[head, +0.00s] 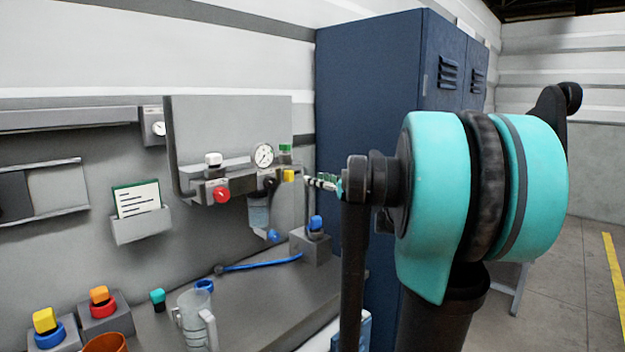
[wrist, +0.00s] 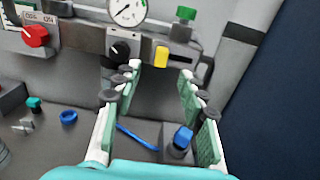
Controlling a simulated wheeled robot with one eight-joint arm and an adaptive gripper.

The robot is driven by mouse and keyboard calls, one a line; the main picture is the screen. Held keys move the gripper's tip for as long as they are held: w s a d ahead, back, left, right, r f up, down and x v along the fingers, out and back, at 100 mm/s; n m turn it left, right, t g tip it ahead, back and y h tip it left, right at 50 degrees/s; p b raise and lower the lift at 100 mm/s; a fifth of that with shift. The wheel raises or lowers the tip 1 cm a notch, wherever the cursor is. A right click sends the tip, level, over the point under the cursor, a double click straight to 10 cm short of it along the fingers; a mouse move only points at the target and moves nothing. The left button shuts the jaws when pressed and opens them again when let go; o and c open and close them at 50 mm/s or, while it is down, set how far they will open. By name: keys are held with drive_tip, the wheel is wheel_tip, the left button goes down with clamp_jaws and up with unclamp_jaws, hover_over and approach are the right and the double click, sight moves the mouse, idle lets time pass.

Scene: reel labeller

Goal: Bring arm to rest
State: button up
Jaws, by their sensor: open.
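My gripper (wrist: 160,72) is open in the wrist view. Its two green-padded fingers stand apart with nothing between them. In the head view my gripper (head: 323,182) shows small, partly hidden behind my teal and black arm. It is raised above the bench (head: 255,296), in front of the wall panel's right end. Beyond the fingertips in the wrist view are a yellow block (wrist: 161,57) and a black knob (wrist: 120,51) on the panel. My arm fills the right-centre of the head view.
The bench holds a clear jug (head: 194,318), a blue-topped block (head: 311,246), a blue hose (head: 262,264) and orange- and yellow-topped blocks. A red knob (head: 221,195) and a gauge (head: 263,155) are on the panel. A dark blue cabinet (head: 365,90) stands behind my arm. Floor at right is open.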

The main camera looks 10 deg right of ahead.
drive_tip(key=s+a+f+n+g+h, duration=0.1)
drive_tip(key=s+a+f+n+g, duration=0.15)
drive_tip(key=s+f+n, duration=0.4)
drive_tip(key=s+a+f+n+g+h, duration=0.1)
drive_tip(key=s+a+f+n+g, duration=0.2)
drive_tip(key=f, duration=0.7)
drive_tip(key=s+a+f+n+g+h, duration=0.2)
drive_tip(key=s+f+n, duration=0.3)
drive_tip(key=f+n, duration=0.25)
drive_tip(key=s+d+f+n+g+h, duration=0.1)
drive_tip(key=s+d+f+n+h, duration=0.2)
drive_tip(key=s+f+n, duration=0.3)
drive_tip(key=s+d+f+n+g+h, duration=0.2)
drive_tip(key=s+d+f+n, duration=0.3)
drive_tip(key=s+f, duration=0.3)
drive_tip(key=shift+s+f+n+h, duration=0.25)
drive_tip(key=shift+f+n+h, duration=0.15)
drive_tip(key=shift+h, duration=0.4)
